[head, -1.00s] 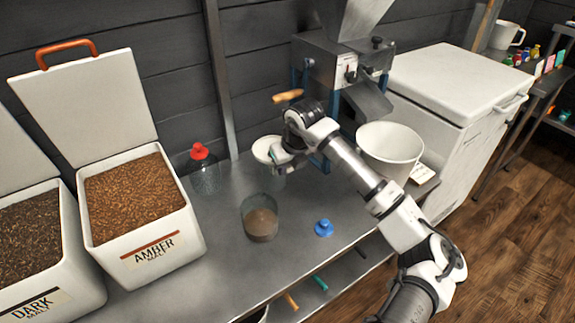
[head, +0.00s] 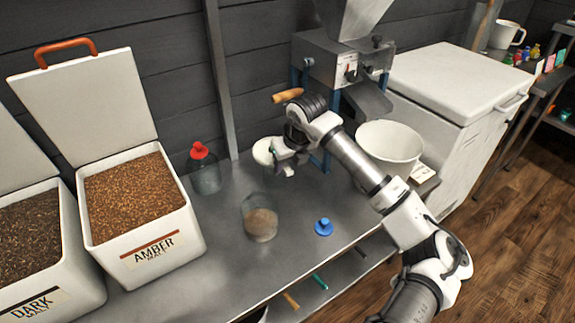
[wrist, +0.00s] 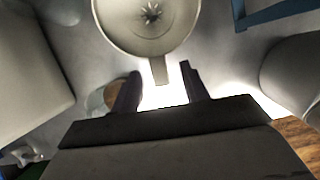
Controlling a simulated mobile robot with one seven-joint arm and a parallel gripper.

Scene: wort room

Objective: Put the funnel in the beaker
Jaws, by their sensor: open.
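The white funnel (head: 264,151) is at the back middle of the steel bench, just left of my gripper (head: 281,163). In the wrist view the funnel (wrist: 147,22) shows its round bowl and a central hole. Its short tab (wrist: 160,70) points towards the gap between my open fingers (wrist: 158,84); contact cannot be told. What holds up the funnel is unclear. A clear glass beaker (head: 260,218) with brown contents stands upright on the bench in front of the funnel. It also shows in the wrist view (wrist: 105,97), partly behind a finger.
A red-capped bottle (head: 204,170) stands left of the funnel. A blue stopper (head: 323,227) lies right of the beaker. The grain mill (head: 345,65) and a white bucket (head: 390,146) are to the right, malt bins (head: 150,245) to the left. The front bench is mostly clear.

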